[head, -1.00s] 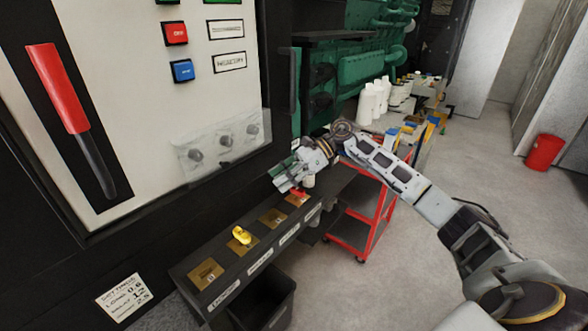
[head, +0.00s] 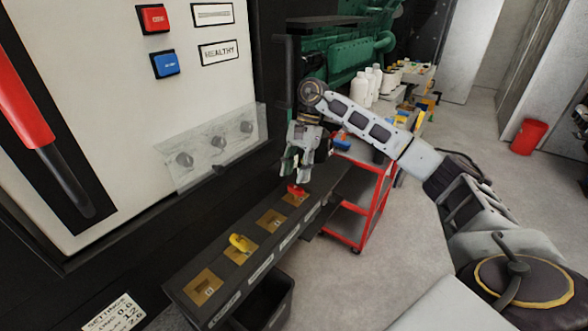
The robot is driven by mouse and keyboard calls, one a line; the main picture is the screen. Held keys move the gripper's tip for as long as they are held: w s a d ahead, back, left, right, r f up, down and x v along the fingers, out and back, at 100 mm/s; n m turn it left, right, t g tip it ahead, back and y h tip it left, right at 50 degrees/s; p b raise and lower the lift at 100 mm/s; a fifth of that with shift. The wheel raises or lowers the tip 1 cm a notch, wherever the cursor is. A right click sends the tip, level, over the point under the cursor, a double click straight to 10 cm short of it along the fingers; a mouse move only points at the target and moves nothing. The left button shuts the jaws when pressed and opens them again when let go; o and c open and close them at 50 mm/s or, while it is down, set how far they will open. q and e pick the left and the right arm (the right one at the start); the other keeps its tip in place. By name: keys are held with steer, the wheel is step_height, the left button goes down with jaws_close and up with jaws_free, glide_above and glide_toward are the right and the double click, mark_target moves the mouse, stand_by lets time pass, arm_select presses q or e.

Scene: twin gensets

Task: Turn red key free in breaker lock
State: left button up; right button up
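The red key (head: 297,190) stands in the farthest brass lock plate (head: 296,200) on the dark lock shelf. My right gripper (head: 297,172) points down just above the red key, its fingers spread apart; I cannot tell whether a fingertip touches the key. A yellow key (head: 241,243) sits in another brass plate nearer to me. Two more brass plates, one between the keys (head: 271,221) and one at the near end (head: 205,287), hold no key. My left gripper is not in view.
The cabinet panel behind has a red button (head: 153,18), a blue button (head: 164,64), a large red-handled lever (head: 22,105) and a clear cover (head: 212,147) over several knobs. A black bin (head: 268,303) is below the shelf. A red cart (head: 362,205) stands beyond its far end.

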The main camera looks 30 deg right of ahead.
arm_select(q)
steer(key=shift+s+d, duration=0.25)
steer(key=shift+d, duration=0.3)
arm_select(e)
steer(key=shift+m, duration=0.5)
